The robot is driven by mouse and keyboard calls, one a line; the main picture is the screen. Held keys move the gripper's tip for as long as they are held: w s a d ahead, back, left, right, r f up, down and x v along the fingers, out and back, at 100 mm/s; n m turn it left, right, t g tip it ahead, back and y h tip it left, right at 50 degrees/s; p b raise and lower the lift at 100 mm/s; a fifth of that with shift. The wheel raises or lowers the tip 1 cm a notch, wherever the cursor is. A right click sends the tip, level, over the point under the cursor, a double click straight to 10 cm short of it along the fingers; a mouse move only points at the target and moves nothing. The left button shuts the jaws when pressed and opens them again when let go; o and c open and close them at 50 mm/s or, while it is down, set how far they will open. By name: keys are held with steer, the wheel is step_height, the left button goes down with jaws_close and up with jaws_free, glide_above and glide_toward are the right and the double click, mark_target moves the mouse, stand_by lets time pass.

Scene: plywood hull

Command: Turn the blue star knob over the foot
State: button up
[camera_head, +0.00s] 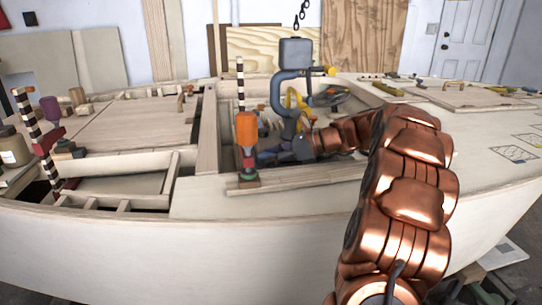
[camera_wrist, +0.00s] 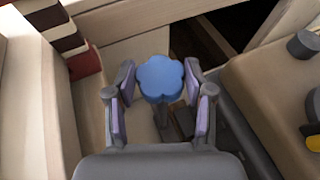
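The blue star knob (camera_wrist: 160,78) shows from above in the wrist view, with rounded lobes and a dark stem below it. My gripper (camera_wrist: 159,88) is open, with one finger on each side of the knob. Small gaps show between the pads and the knob, so I see no firm hold. The foot under the knob is not clearly visible. In the head view my gripper (camera_head: 272,155) is low inside the hull opening, partly hidden, and I cannot make out the knob there.
A striped bar clamp with an orange handle (camera_head: 247,130) stands left of my gripper. A large blue-grey C-clamp (camera_head: 276,92) rises behind it. Wooden hull walls (camera_wrist: 42,100) lie close on the left in the wrist view. Loose tools (camera_head: 390,89) lie on the right deck.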

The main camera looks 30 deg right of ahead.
jaws_close()
steer(key=shift+r, duration=0.15)
steer(key=shift+d+r+m+t+p, duration=0.1)
steer(key=shift+r+m+t+p, duration=0.25)
steer(key=shift+p, duration=0.85)
steer(key=p, duration=0.3)
steer(key=shift+d+m+t+h, duration=0.25)
steer(key=shift+h, duration=0.15)
steer(key=shift+f+p, duration=0.1)
steer(key=shift+p, duration=0.6)
steer(key=shift+a+f+m+h+p, duration=0.1)
steer(key=shift+f+m+h+p, duration=0.1)
steer(key=shift+m+h+p, duration=0.15)
